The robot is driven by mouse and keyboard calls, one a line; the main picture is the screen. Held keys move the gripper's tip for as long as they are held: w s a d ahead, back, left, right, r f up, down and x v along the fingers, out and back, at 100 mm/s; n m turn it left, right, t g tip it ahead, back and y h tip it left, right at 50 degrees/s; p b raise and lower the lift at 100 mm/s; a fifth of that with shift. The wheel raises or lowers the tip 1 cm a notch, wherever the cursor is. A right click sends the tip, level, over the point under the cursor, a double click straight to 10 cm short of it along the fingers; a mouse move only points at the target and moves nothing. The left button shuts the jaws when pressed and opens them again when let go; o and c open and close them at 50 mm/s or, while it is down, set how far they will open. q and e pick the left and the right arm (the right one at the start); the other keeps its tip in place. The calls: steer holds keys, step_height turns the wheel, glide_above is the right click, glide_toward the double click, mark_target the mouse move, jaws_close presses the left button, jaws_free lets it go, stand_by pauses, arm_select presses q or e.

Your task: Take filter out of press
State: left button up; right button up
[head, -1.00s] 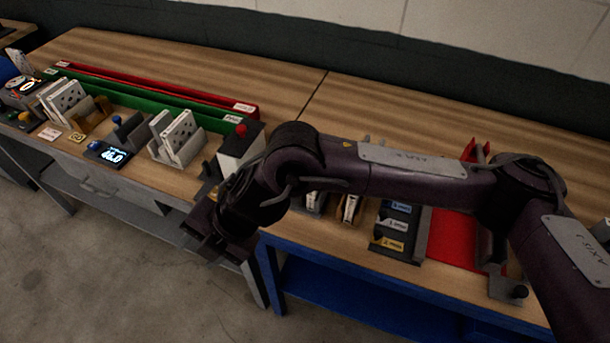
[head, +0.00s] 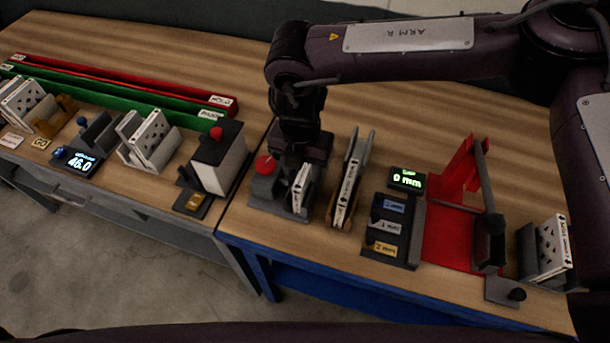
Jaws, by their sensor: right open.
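My right gripper (head: 305,165) points down over a grey fixture (head: 268,192) with a red knob. A white filter (head: 301,187) stands upright in this fixture, just below and in front of the gripper. The gripper is open; its fingertips are partly hidden, and I cannot tell whether they touch the filter. A red frame with a dark lever (head: 468,200) stands farther right, and no filter shows on its red plate. I cannot tell for certain which of these is the press. My left gripper is not in view.
A wooden holder with a filter (head: 346,190) stands close right of the gripper. Beyond it are a labelled grey tray (head: 392,257), a "0 mm" display (head: 407,179) and a rack with filters (head: 548,250). A white box (head: 217,160) stands left. The table behind is fairly clear.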

mark_target(302, 176)
step_height(302, 176, down, 4)
steer(key=shift+s+d+r+p, duration=0.1)
steer(key=shift+p, duration=1)
steer(key=shift+f, duration=0.6)
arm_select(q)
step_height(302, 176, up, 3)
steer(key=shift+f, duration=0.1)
arm_select(e)
jaws_close()
